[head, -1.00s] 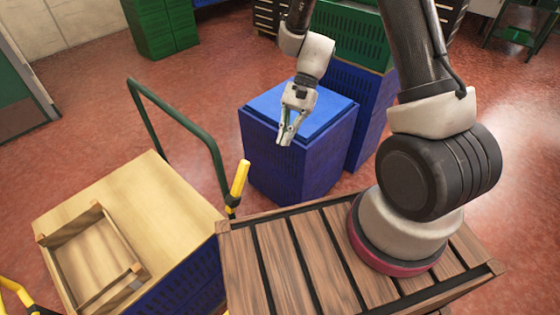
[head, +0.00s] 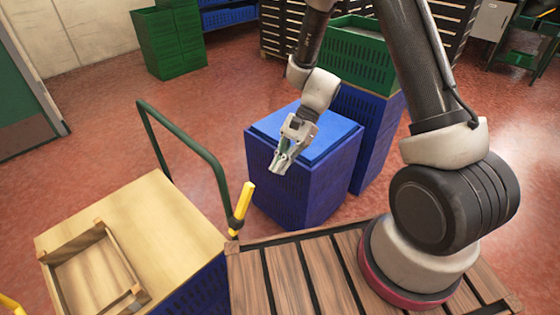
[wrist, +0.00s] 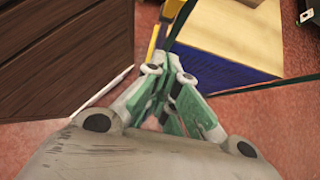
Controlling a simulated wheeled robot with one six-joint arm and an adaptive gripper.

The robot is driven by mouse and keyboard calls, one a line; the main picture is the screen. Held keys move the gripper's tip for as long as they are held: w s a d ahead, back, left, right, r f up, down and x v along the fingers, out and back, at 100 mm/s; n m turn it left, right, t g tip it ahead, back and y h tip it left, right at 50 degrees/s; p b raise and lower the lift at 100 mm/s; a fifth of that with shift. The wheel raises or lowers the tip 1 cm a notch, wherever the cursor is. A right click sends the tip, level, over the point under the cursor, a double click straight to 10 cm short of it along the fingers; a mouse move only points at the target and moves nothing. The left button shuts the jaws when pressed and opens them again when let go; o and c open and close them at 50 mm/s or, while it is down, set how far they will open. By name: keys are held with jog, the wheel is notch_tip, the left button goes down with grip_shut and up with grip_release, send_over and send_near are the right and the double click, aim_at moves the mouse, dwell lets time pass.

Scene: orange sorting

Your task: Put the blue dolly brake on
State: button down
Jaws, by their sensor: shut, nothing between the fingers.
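A yellow lever (head: 243,205) with a dark lower end stands at the near right corner of a wood-topped cart. The cart has a blue crate side (head: 205,292) and a green push handle (head: 188,145). The lever also shows in the wrist view (wrist: 155,38), partly behind my fingers. My gripper (head: 280,167) is shut and empty, in front of the blue lidded crate stack in the head view. It is up and right of the lever and looks apart from it. In the wrist view my gripper (wrist: 176,14) points toward the cart. The cart's wheels are hidden.
A slatted wooden deck (head: 285,280) lies below my arm. A shallow wooden tray (head: 125,262) rests on the cart top. The blue crate stack (head: 290,195) and green crates (head: 358,48) stand behind. Red floor (head: 100,145) is open at left.

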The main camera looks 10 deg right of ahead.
aim_at(241, 210)
jog(key=s+a+f, duration=0.2)
jog(key=s+a, duration=0.2)
jog(key=a, duration=0.2)
jog(key=shift+s+a+f, duration=0.15)
jog(key=shift+a+f, duration=0.05)
jog(key=shift+f, duration=0.05)
jog(key=shift+a+r, duration=0.1)
jog(key=shift+s+a+r+t+h, duration=0.1)
jog(key=shift+s+r+t+h, duration=0.1)
jog(key=shift+t+h, duration=0.1)
